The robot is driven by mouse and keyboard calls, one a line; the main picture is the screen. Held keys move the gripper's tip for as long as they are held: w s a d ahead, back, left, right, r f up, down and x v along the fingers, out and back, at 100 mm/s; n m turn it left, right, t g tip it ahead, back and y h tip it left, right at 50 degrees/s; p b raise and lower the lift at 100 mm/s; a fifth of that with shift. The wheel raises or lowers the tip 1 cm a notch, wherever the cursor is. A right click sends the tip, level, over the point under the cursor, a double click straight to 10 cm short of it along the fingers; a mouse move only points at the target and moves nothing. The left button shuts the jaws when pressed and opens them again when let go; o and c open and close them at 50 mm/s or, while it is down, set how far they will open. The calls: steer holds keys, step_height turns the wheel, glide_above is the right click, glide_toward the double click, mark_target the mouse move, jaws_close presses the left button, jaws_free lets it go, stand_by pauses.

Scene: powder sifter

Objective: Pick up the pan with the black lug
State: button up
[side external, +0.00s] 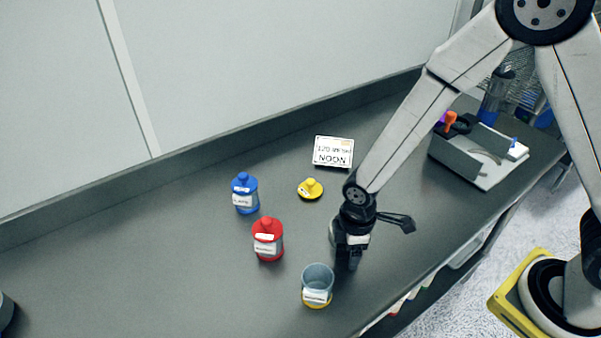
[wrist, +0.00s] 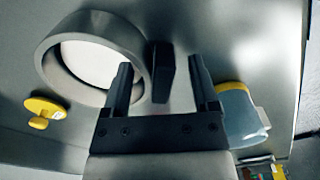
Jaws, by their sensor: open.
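The pan (wrist: 62,52) is a round grey ring with a pale inside, at the upper left of the wrist view. Its black lug (wrist: 160,70) sticks out from its right side. My gripper (wrist: 161,78) is open, with one finger on each side of the lug in the picture; I cannot tell how far above or around it they are. The left finger overlaps the pan's rim in this view. In the side view my gripper (side external: 348,262) points down close to the bench, and the pan is mostly hidden behind it.
A clear jar with a yellow base (side external: 317,284) stands close to my gripper. A red jar (side external: 267,240), a blue jar (side external: 244,193), a yellow lid (side external: 310,189) and a white card (side external: 333,151) are on the bench. A grey tray (side external: 456,160) is farther right. The left bench is largely clear.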

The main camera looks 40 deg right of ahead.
jaws_close()
steer(key=shift+r, duration=0.2)
steer(key=shift+r, duration=4.85)
steer(key=shift+a, duration=0.1)
